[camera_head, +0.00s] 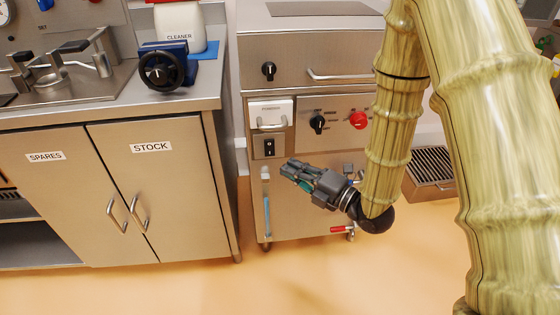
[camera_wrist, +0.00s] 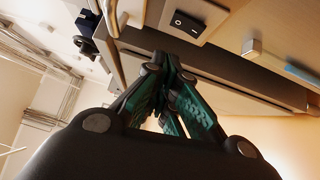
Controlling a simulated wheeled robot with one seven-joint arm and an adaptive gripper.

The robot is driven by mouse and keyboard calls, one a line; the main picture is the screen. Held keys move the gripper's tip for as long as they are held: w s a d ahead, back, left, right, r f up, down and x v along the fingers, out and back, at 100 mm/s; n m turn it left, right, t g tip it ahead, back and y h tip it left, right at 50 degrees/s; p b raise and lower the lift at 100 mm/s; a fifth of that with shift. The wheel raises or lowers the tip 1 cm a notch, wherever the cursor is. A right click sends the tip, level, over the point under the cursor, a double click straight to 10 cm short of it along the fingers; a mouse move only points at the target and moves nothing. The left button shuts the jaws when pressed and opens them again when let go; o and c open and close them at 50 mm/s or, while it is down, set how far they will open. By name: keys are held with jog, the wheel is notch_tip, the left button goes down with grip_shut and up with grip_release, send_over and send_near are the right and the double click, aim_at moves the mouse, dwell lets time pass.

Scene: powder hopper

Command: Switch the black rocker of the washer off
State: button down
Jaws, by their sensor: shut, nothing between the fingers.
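The black rocker (camera_head: 269,147) sits on a light plate on the front of the steel washer (camera_head: 320,208), below a white dispenser drawer. In the wrist view the rocker (camera_wrist: 186,23) shows near the top, with a small white mark on it. Which way it is tipped is too small to tell. My gripper (camera_head: 287,168) is shut and empty, in front of the washer panel, a little below and right of the rocker in the head view. In the wrist view its closed fingers (camera_wrist: 172,62) point up, just below the rocker plate, and appear apart from it.
A black knob (camera_head: 318,123) and a red knob (camera_head: 358,119) sit right of the rocker. A sight tube (camera_head: 267,208) runs below it. A red-handled valve (camera_head: 342,229) is near the floor. The STOCK cabinet (camera_head: 165,190) stands left. The floor in front is clear.

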jog(key=shift+v, duration=1.9)
jog(key=shift+r, duration=0.15)
jog(key=s+d+f+m+g+h, duration=0.1)
jog(key=s+d+f+m+h, duration=0.15)
jog(key=f+m, duration=0.45)
jog(key=s+d+f+m+g+h, duration=0.2)
jog(key=s+f+m+h, duration=0.15)
jog(key=f, duration=0.75)
jog(key=s+d+f+m+g+h, duration=0.1)
jog(key=s+d+f+m+h, duration=0.2)
jog(key=f+m, duration=0.4)
jog(key=s+d+f+m+g+h, duration=0.2)
jog(key=s+f+m+g, duration=0.35)
jog(key=s, duration=0.55)
jog(key=s+d+f+m+g+h, duration=0.25)
jog(key=s+f+m, duration=0.45)
jog(key=s, duration=0.4)
notch_tip(320, 180, up, 24)
jog(key=n+p, duration=0.1)
jog(key=p, duration=2.4)
jog(key=shift+w, duration=0.25)
